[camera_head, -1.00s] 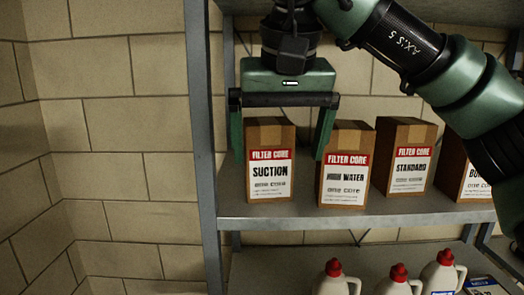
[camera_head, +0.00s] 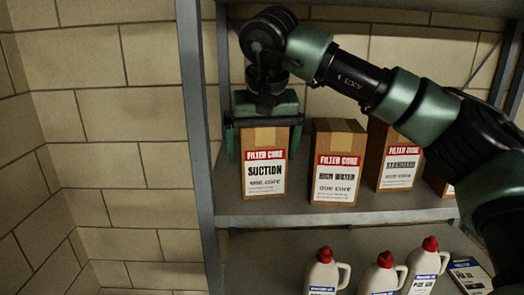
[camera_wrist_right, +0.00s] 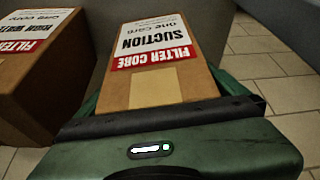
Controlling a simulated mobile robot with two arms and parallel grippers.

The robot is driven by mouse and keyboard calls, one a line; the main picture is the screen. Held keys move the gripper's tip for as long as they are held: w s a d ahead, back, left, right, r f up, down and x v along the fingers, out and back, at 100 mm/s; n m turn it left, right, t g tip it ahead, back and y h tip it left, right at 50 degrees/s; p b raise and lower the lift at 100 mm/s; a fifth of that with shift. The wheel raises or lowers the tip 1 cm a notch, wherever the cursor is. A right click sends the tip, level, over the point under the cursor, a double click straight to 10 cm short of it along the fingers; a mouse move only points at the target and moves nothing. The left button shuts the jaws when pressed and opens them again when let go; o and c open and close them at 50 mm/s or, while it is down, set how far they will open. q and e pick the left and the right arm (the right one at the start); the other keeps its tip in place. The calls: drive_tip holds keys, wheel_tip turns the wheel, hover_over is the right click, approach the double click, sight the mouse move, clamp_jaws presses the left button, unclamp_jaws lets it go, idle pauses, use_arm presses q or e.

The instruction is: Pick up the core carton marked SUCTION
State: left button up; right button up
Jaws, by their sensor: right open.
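The SUCTION core carton (camera_head: 265,170) is a brown box with a red and white label, upright at the left end of the shelf. It also shows upside down in the right wrist view (camera_wrist_right: 160,50). My right gripper (camera_head: 264,152) is open at the carton's top, with one green finger on each side of it. In the wrist view its crossbar and fingers (camera_wrist_right: 165,95) straddle the carton's near end. The fingertips are partly hidden by the carton; I cannot tell whether they touch it. My left gripper is not in view.
The HIGH WATER carton (camera_head: 337,165) stands close to the right, with a narrow gap. The STANDARD carton (camera_head: 397,160) is further right. A grey rack post (camera_head: 197,140) stands at the left. White bottles with red caps (camera_head: 383,275) stand on the shelf below.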

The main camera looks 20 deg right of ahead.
drive_tip(key=shift+s, duration=0.1)
drive_tip(key=shift+c, duration=0.7)
drive_tip(key=c, duration=1.9)
drive_tip(key=shift+r, duration=0.1)
